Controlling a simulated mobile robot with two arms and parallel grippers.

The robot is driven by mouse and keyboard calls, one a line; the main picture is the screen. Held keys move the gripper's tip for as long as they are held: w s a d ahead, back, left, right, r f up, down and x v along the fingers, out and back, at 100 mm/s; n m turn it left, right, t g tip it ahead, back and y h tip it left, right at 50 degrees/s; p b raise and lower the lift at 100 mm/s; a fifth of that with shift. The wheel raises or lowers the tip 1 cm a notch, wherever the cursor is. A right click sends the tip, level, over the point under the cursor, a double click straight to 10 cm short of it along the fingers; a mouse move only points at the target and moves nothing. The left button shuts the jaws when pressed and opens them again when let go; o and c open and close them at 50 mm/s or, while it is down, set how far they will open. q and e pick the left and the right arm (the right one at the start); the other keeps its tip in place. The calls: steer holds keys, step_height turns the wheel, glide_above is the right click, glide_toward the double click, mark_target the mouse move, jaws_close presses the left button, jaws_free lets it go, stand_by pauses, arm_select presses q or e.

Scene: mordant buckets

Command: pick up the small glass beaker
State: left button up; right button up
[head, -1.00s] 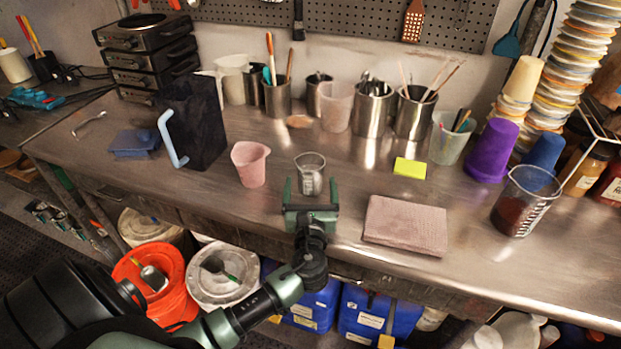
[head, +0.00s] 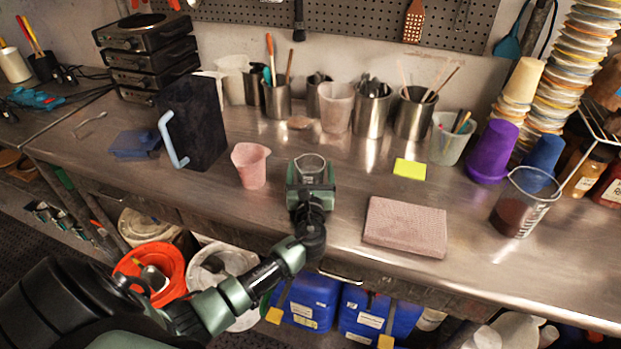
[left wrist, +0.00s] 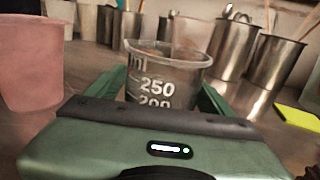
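The small glass beaker (head: 311,162) is clear, with white marks, and stands upright near the front of the metal workbench (head: 400,183). In the left wrist view the beaker (left wrist: 165,72) shows "250" and "200"; its lower part is hidden behind my gripper's body. My left gripper (head: 311,178) is at the beaker from the front, low over the bench. In the left wrist view its green fingers (left wrist: 158,92) are open, one on each side of the beaker; I cannot tell whether either touches it. My right gripper is not in view.
A pink cup (head: 251,165) stands close to the left of the beaker. A folded pink cloth (head: 405,226) lies to the right, with a yellow note (head: 410,168) behind it. Metal tool cups (head: 372,110) line the back. A larger beaker (head: 524,203) stands far right.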

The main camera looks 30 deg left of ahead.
arm_select(q)
steer(key=c, duration=1.5)
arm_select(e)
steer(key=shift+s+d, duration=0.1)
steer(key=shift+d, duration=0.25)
arm_select(q)
steer(key=shift+r, duration=0.15)
